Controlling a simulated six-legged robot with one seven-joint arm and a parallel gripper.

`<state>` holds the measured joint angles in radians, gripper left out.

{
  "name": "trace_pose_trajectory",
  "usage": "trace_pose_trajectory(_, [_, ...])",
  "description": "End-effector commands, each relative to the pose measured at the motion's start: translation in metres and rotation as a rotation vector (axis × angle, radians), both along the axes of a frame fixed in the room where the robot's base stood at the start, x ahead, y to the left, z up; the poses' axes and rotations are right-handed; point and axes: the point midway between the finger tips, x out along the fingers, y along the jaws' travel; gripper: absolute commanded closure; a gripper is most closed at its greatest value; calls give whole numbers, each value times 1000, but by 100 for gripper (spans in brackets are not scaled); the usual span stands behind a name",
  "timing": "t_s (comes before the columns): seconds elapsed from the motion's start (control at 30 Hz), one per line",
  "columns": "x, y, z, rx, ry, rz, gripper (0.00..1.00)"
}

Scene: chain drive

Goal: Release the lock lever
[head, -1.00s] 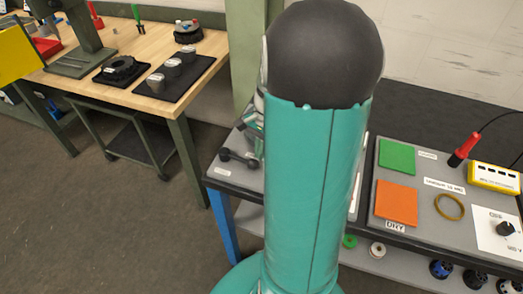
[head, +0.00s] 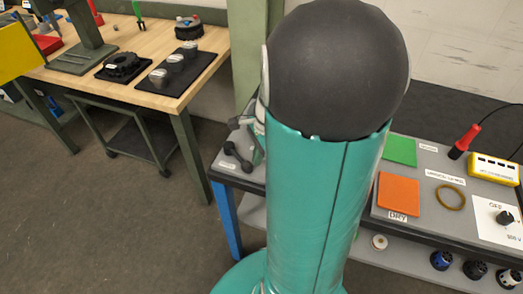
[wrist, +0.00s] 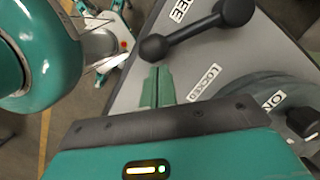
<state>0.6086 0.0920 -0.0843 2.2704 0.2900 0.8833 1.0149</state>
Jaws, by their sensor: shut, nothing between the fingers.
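The lock lever (wrist: 196,30) is a dark bar with a ball at each end, lying slantwise on a grey panel in the wrist view. It lies between a "LOCKED" label and a partly hidden label ending in "EE". It also shows in the head view (head: 238,157), left of my arm. My gripper (wrist: 158,76) is shut and empty. Its green fingertips are just below the lever's nearer ball; I cannot tell whether they touch. In the head view my arm hides most of the gripper.
A black knob (wrist: 303,122) stands by an "ON" label at the right of the wrist view. Right of my arm are an orange pad (head: 398,194), a green pad (head: 399,151), a brown ring (head: 450,197) and a yellow box (head: 494,169). A wooden workbench (head: 206,60) stands back left.

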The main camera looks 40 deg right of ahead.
Motion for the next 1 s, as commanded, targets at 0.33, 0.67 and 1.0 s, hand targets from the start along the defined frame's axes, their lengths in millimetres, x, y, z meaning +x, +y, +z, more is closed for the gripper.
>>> trace_pose_trajectory(0.33, [-3, 15, 0, 0, -1, -20, 100])
trace_pose_trajectory(0.67, [-3, 18, 0, 3, 1, -18, 100])
trace_pose_trajectory(1.0, [-2, 15, 7, 2, -1, -16, 100])
